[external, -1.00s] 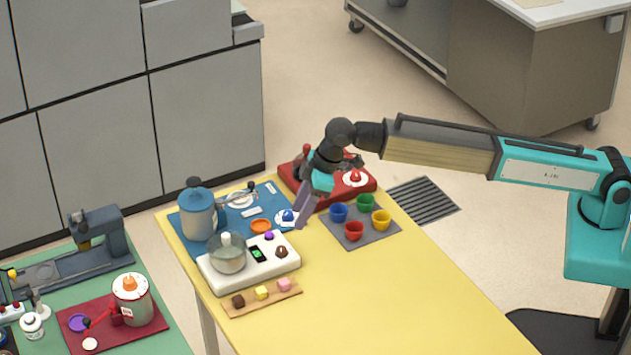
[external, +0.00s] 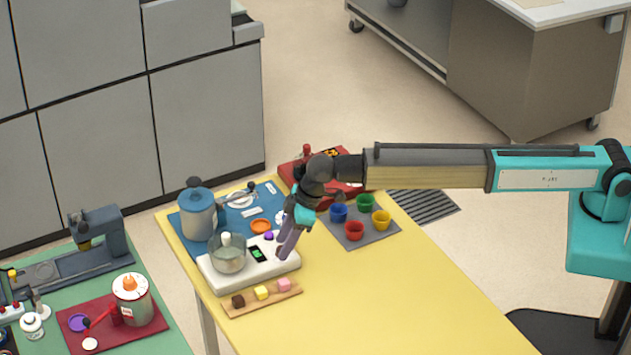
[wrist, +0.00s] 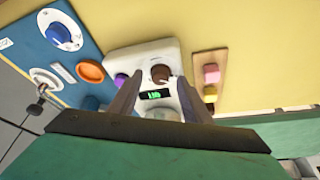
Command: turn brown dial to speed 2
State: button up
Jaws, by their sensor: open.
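The brown dial (wrist: 160,74) is on the top of the white mixer base (external: 232,276), between my two fingers in the wrist view. In the external view my gripper hides the dial. My gripper (external: 283,255) is open and points down over the dial end of the base. Its fingers (wrist: 153,88) spread on either side of the dial and the display; I cannot tell if they touch the dial. The green display (external: 258,254) is lit, and it also shows in the wrist view (wrist: 155,94). A purple knob (wrist: 121,80) sits beside the left finger. A clear bowl (external: 228,258) stands on the base.
A wooden strip (external: 240,308) with brown, yellow and pink cubes lies in front of the base. A blue mat (external: 185,226) with a blue pot (external: 198,216) lies behind. Coloured cups stand on a grey mat (external: 378,236) to the right. The yellow table's front is clear.

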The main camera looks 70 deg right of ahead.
jog(key=shift+w+f, duration=0.1)
jog(key=shift+f, duration=0.2)
jog(key=c, duration=1)
